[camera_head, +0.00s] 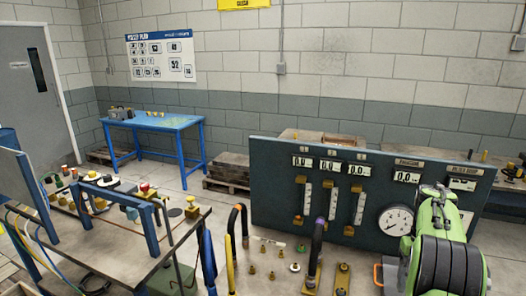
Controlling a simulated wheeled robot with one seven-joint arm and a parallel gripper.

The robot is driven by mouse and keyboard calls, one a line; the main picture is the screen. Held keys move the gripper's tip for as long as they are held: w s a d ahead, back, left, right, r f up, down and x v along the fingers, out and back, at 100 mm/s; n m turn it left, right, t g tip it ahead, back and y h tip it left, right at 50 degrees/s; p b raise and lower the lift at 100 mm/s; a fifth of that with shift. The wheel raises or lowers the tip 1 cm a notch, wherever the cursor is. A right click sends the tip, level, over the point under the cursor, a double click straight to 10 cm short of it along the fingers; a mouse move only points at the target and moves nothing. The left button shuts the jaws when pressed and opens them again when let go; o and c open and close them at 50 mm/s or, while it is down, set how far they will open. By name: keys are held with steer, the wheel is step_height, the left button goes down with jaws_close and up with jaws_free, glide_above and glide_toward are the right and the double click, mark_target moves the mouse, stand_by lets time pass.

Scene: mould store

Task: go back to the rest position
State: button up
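My gripper is not visible in the head camera view. A green and black rounded body, which looks like part of my arm, fills the lower right, in front of the gauge panel (275,190). It hides part of the panel's right side and the bench there. The panel is dark teal, with several digital readouts, flow tubes and a round dial gauge (396,220).
Hoses and brass fittings (253,270) lie in front of the panel. A cluttered workbench (115,247) with a blue frame stands at left. A blue table (160,123) stands by the back wall, near a grey door (38,85). Floor (185,190) shows between them.

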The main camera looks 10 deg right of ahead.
steer(key=s+a+r+n+t+h, duration=0.1)
steer(key=s+a+r+t, duration=0.1)
steer(key=a+r, duration=0.6)
steer(key=s+a+r+n+t+h, duration=0.1)
steer(key=s+a+r+n+t, duration=0.15)
steer(key=a, duration=0.85)
steer(key=s+a+f+n+t, duration=0.2)
steer(key=s+a+f+t, duration=0.1)
steer(key=s+a, duration=0.7)
steer(key=s+t, duration=0.1)
steer(key=s, duration=0.1)
steer(key=shift+s+a+y, duration=0.3)
steer(key=shift+y, duration=0.1)
steer(key=shift+s+r, duration=0.1)
